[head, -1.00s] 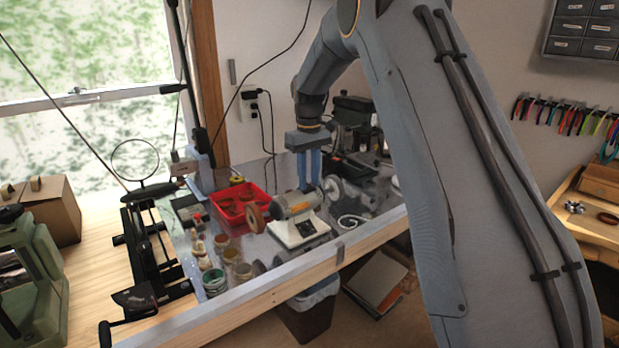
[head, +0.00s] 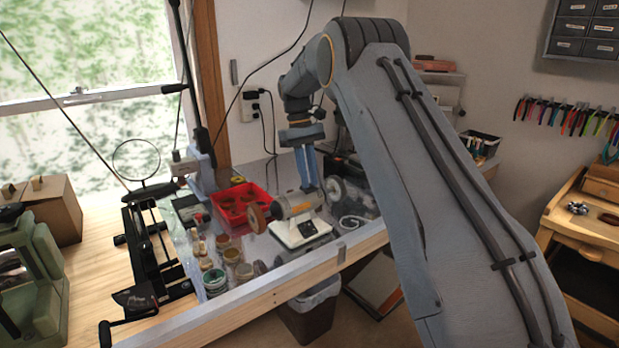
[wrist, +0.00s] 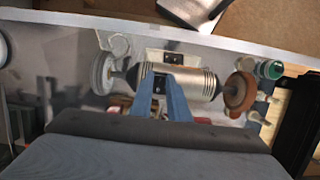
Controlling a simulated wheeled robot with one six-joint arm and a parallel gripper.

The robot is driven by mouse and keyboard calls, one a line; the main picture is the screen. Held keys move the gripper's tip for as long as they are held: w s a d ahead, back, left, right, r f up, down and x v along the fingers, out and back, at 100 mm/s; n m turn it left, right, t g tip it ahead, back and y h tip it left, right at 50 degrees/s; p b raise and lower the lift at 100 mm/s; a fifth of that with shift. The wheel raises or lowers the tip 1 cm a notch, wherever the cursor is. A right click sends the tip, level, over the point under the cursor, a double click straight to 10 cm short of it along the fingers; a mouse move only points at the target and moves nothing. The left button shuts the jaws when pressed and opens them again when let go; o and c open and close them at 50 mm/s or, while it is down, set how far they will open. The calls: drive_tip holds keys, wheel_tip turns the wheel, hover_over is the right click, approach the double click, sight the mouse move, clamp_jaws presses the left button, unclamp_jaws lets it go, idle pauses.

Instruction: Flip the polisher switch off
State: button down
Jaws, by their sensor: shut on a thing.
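The polisher (head: 297,207) stands on the bench, a rounded metal motor body on a white base. It has a brown wheel at its left end and a pale wheel at its right. A dark switch panel (head: 308,228) shows on the front of the base. In the wrist view the polisher body (wrist: 195,84) lies across the middle, with wheels reversed left to right. My gripper (head: 309,186) reaches down to the top of the motor body. Its two blue fingers (wrist: 158,78) are shut on the polisher, with a dark part between them. Exact finger contact is unclear.
A red tray (head: 262,193) sits behind and left of the polisher. Several jars (head: 215,281) stand at the front left. A coiled pale cord lies to the right of the base. The bench's front edge (head: 290,281) runs close in front.

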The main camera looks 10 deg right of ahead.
drive_tip(key=shift+r, duration=0.1)
drive_tip(key=c, duration=1.7)
unclamp_jaws()
drive_tip(key=b+v, duration=0.2)
drive_tip(key=v, duration=0.4)
drive_tip(key=shift+w, duration=0.15)
drive_tip(key=shift+b+v, duration=0.45)
drive_tip(key=shift+v, duration=0.4)
drive_tip(key=s+f+m+t, duration=0.1)
drive_tip(key=s+f, duration=0.4)
drive_tip(key=s, duration=0.7)
drive_tip(key=s+f+m+t, duration=0.1)
drive_tip(key=s+f, duration=0.5)
drive_tip(key=s, duration=0.6)
drive_tip(key=s+d+f+m+t+y+b, duration=0.1)
drive_tip(key=s+f, duration=0.5)
drive_tip(key=s, duration=0.7)
drive_tip(key=shift+f+m+t, duration=0.25)
drive_tip(key=shift+m+t, duration=0.35)
drive_tip(key=shift+m, duration=0.2)
